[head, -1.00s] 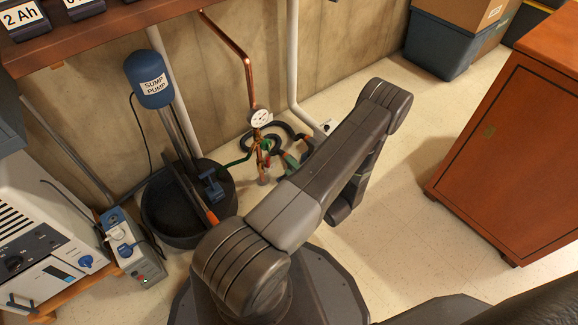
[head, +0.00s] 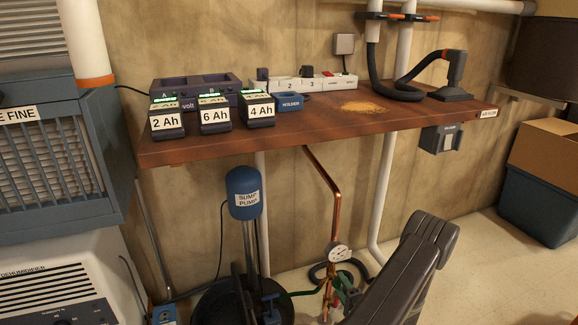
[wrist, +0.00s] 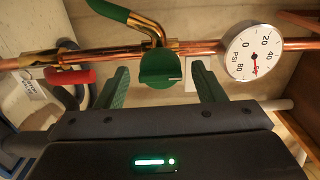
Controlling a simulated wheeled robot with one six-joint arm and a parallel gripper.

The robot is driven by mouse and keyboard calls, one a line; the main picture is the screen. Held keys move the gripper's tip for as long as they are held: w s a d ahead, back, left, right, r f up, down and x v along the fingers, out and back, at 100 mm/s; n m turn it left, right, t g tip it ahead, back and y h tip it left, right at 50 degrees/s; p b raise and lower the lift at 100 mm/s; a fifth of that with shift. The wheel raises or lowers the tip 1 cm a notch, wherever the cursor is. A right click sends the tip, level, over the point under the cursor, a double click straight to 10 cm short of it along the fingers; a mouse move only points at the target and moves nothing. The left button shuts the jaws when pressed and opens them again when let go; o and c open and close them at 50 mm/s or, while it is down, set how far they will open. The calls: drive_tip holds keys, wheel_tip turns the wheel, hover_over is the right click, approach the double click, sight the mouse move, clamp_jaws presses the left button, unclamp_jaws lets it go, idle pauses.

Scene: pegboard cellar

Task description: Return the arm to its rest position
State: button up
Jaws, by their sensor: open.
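My gripper (wrist: 162,76) shows in the wrist view with its two green fingers spread apart. A green valve handle (wrist: 160,66) on the copper pipe (wrist: 110,61) appears between the fingers, with a gap on each side. I cannot tell how far in front of the fingertips it is. In the head view, my dark grey arm (head: 405,275) rises at the lower right, bent at its elbow.
A pressure gauge (wrist: 252,52) is right of the fingers, and a red-handled valve (wrist: 70,76) is left. In the head view, a sump pump (head: 243,193) stands left of the arm. A wooden bench (head: 330,120) holding batteries is above. Open floor (head: 480,260) lies right.

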drive_tip(key=shift+x, duration=1.05)
drive_tip(key=shift+s, duration=0.1)
